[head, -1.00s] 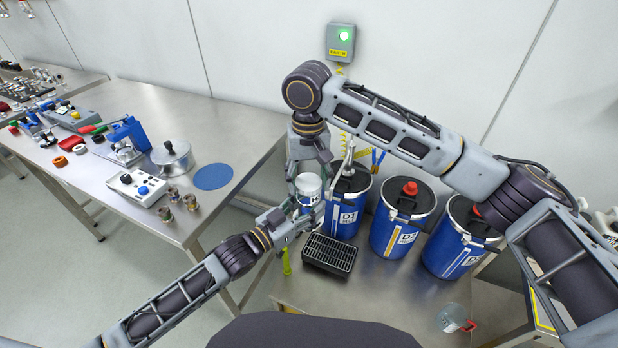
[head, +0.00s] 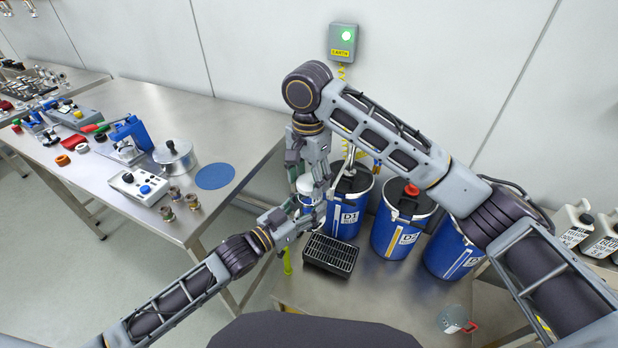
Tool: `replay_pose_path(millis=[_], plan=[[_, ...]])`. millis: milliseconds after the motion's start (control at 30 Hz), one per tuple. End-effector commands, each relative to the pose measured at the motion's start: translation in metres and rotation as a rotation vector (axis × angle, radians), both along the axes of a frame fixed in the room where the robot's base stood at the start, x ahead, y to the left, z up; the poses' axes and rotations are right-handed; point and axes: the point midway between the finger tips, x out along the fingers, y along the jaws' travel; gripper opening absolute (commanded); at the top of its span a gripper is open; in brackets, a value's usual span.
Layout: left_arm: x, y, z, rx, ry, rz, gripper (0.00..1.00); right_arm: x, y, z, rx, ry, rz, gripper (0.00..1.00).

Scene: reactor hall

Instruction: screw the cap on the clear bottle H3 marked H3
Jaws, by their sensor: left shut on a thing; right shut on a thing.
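A pale bottle (head: 305,186) shows in the head view, partly hidden by both of my grippers. Its marking cannot be read now. My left gripper (head: 300,218) comes in from the lower left and is shut on the bottle's side. My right gripper (head: 318,190) points down at the top of the bottle, its fingers closed there. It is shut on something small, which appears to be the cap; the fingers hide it. I cannot tell whether the cap sits on the neck.
Blue drums stand close on the right, one marked D1 (head: 350,203) and one marked D2 (head: 403,222). A black grated tray (head: 330,253) lies just below the grippers. A small container with a red handle (head: 452,319) stands at the front. The steel bench (head: 385,290) is clear between them.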

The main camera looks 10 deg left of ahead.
Motion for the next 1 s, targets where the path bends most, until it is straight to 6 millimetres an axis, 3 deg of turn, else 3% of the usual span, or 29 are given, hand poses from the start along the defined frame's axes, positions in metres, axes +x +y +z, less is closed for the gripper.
replay_pose_path(millis=[1000], plan=[[-0.0018,-0.0019,-0.0001,0.0,-0.001,-0.004,0.0,0.0045,0.0024,0.0009,0.006,-0.004,-0.857,0.47]])
